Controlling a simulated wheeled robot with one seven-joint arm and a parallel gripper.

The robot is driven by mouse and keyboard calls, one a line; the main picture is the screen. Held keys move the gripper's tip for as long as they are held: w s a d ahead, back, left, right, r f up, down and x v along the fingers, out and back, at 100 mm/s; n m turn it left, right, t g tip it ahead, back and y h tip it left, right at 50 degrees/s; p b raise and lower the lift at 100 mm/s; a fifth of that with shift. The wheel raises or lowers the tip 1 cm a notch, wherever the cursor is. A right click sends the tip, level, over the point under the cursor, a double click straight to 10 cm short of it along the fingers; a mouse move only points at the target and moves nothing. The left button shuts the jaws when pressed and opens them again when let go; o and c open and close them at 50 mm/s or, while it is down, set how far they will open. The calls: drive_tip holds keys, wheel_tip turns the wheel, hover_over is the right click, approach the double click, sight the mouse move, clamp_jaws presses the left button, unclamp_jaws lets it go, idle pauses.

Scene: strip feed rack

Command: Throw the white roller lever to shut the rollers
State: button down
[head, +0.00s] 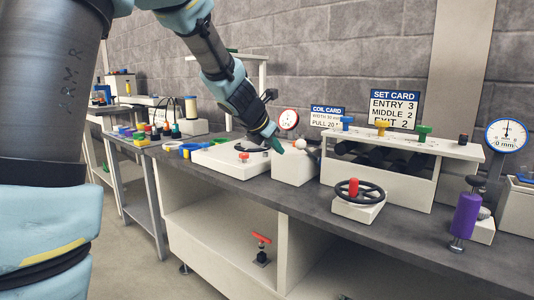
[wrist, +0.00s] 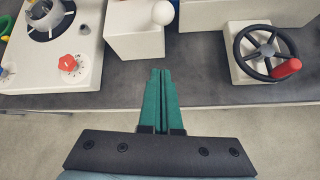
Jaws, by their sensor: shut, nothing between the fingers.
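The white roller lever shows as a white ball knob (head: 300,143) on a cream box (head: 294,168), left of the roller stand (head: 335,178). Dark rollers (head: 375,157) lie inside the stand. In the wrist view the white knob (wrist: 149,12) is at the top edge, above the front of the box (wrist: 133,45); its shaft is hidden. My gripper (head: 276,146) is just left of the knob in the head view. In the wrist view its green fingers (wrist: 158,72) are together and empty, in front of the box and apart from the knob.
A handwheel with a red handle (head: 353,188) stands right of the box. A flat unit with a red knob (wrist: 72,64) stands left. A purple cylinder (head: 466,216) is at the right.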

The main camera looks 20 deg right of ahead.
drive_tip(key=shift+w+d+f+p, duration=0.35)
drive_tip(key=shift+w+d+f, duration=0.25)
drive_tip(key=shift+d, duration=0.7)
drive_tip(key=shift+w+d+f+p, duration=0.35)
drive_tip(key=shift+w+d, duration=0.45)
drive_tip(key=shift+d, duration=0.45)
drive_tip(key=shift+w+d+f+p, duration=0.3)
drive_tip(key=shift+w+d+f, duration=0.35)
drive_tip(key=shift+d, duration=0.65)
drive_tip(key=shift+r, duration=0.15)
